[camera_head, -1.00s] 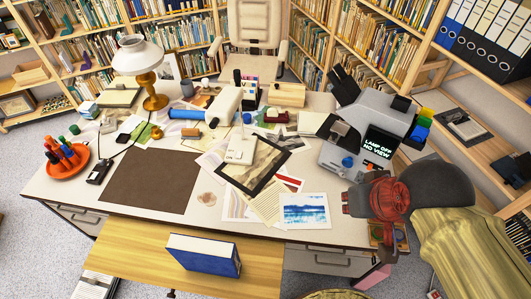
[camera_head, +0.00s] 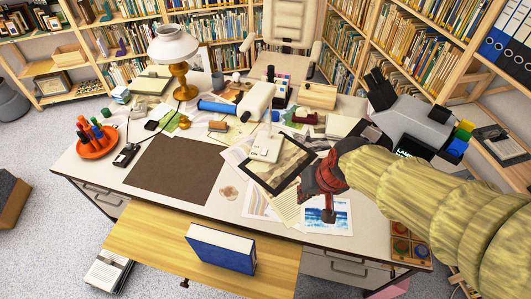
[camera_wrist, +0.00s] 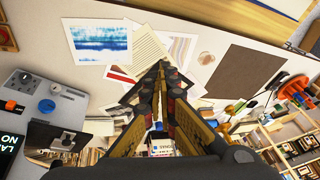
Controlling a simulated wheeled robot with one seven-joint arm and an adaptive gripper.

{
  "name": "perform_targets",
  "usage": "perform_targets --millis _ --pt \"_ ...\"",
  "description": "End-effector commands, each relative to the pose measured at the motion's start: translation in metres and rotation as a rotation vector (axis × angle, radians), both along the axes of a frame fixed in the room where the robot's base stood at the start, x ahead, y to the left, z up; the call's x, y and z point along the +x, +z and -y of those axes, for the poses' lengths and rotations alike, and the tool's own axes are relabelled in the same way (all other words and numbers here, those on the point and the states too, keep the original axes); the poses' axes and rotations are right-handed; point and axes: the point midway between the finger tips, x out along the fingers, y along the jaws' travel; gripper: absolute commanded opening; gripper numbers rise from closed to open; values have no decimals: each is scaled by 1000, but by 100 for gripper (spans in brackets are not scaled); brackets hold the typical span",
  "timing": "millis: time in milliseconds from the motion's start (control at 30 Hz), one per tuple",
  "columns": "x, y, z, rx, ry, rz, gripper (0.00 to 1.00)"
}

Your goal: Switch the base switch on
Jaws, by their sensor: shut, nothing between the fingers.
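A grey microscope-like device (camera_head: 412,122) stands at the right end of the desk, partly hidden behind my arm in the head view. I cannot tell for certain which control is the base switch. My gripper (camera_head: 328,213) is over the front of the desk, left of the device and apart from it. Its fingers (camera_wrist: 161,67) are shut and empty.
Papers and a blue print (camera_head: 330,217) lie under and around my gripper. A dark-framed picture (camera_head: 278,163), brown mat (camera_head: 177,170) and lamp (camera_head: 174,50) are farther left. A blue book (camera_head: 221,248) stands on the wooden surface (camera_head: 150,239) in front.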

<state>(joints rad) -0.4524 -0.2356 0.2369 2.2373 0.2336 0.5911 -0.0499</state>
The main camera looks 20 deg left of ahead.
Motion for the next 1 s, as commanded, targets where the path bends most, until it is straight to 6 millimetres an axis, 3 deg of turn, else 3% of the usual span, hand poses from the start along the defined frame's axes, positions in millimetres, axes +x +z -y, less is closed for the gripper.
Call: perform_targets --millis 33,300,600,800,1000 --pt "6 -18 -22 10 17 -7 0" --pt "46 -94 -128 85 34 51 0" --pt "103 -183 -225 141 -52 265 0" --pt "149 -214 -245 129 -165 499 0" --pt "189 -205 -233 80 -279 733 0"
